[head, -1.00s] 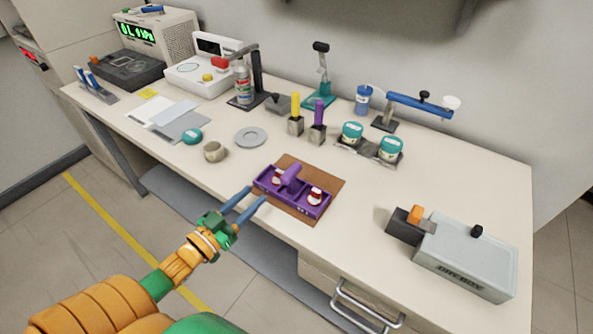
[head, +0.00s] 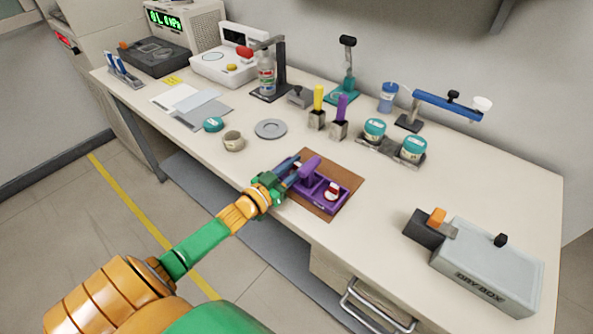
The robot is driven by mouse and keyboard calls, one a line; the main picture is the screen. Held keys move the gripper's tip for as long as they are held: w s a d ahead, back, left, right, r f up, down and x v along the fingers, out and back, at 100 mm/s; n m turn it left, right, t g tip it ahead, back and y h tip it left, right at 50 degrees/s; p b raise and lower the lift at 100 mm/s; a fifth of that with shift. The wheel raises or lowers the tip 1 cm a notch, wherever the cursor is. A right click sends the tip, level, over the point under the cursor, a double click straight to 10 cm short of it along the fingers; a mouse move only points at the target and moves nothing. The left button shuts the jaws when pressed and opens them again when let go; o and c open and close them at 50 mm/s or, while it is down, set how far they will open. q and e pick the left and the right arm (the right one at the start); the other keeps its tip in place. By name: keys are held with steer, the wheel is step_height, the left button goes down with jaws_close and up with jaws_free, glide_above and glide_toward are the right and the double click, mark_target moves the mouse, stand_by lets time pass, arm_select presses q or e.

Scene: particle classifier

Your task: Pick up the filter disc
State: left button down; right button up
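A purple two-compartment tray (head: 327,206) with an upright purple handle (head: 308,168) sits on a brown mat near the table's front edge. A small white round piece with red on it (head: 332,191) is in its right compartment. My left gripper (head: 294,168) reaches over the tray's left end, its blue fingers beside the handle. The left compartment's contents are hidden behind it, and I cannot tell whether it holds anything. A flat grey disc (head: 270,128) lies on the table behind the tray; I cannot tell which piece is the filter disc. My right gripper is out of view.
A beige cup (head: 233,141) and a teal-lidded jar (head: 213,125) stand to the left. Yellow (head: 318,98) and purple (head: 341,109) handled tools stand behind the tray. The dry box (head: 483,268) is at right. The table between tray and dry box is clear.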

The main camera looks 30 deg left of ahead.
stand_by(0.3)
arm_select(q)
steer(key=shift+s+r, duration=0.25)
steer(key=shift+r, duration=0.1)
steer(key=s+a+r+p, duration=0.2)
steer(key=s+r+p, duration=0.35)
steer(key=s, duration=0.75)
steer(key=d+r+m+g+h+b, duration=0.1)
steer(key=d+r+m+g+h, duration=0.2)
steer(key=d+r+m+h, duration=0.5)
steer(key=s+d+m+g+h, duration=0.1)
steer(key=s+d+g+h, duration=0.2)
steer(key=d, duration=0.5)
steer(key=shift+s+r+g+h, duration=0.15)
steer(key=shift+r+g+h, duration=0.2)
steer(key=shift+g+h, duration=0.4)
